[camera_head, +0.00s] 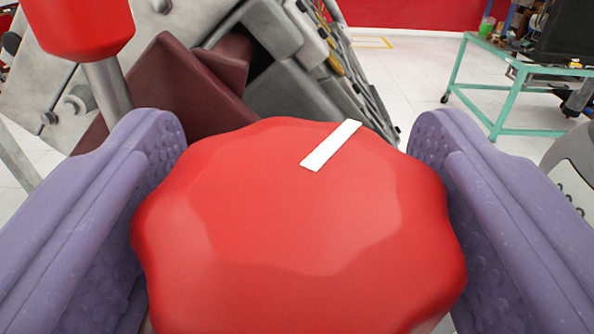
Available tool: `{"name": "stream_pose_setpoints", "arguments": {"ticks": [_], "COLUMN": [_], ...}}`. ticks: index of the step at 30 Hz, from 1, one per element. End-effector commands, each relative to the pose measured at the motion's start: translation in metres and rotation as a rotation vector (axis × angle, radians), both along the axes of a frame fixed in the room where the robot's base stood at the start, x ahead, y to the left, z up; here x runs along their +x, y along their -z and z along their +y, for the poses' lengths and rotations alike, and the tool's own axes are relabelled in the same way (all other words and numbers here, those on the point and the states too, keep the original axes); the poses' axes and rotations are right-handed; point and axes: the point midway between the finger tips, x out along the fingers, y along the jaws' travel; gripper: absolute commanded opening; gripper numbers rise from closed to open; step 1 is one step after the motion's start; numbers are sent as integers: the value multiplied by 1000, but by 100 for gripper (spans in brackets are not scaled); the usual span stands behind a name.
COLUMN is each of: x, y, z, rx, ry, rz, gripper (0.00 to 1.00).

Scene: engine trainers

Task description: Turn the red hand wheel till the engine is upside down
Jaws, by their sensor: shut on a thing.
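The red hand wheel (290,235) fills the lower middle of the view, with a lobed rim. A white mark (331,146) on its face slants toward the upper right. My gripper (300,190) has one purple finger on each side of the wheel and is shut on it. The wheel hides where the finger pads touch its rim. Behind it, the grey engine (300,60) stands tilted, with only part of it in view.
A red knob (80,25) on a metal rod stands close at the upper left. A dark red bracket (180,90) lies behind the left finger. A green cart (520,65) stands at the far right. Pale floor (410,70) shows clear between the engine and the cart.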

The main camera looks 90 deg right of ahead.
Motion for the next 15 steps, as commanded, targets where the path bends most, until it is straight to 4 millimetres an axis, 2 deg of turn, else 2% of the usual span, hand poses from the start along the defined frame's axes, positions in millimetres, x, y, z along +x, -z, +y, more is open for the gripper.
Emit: {"name": "stream_pose_setpoints", "arguments": {"ticks": [6, 15], "x": [0, -1], "y": [-2, 0], "z": [1, 1], "rx": [-5, -3], "ry": [156, 299], "rz": [-4, -1], "gripper": [43, 43]}}
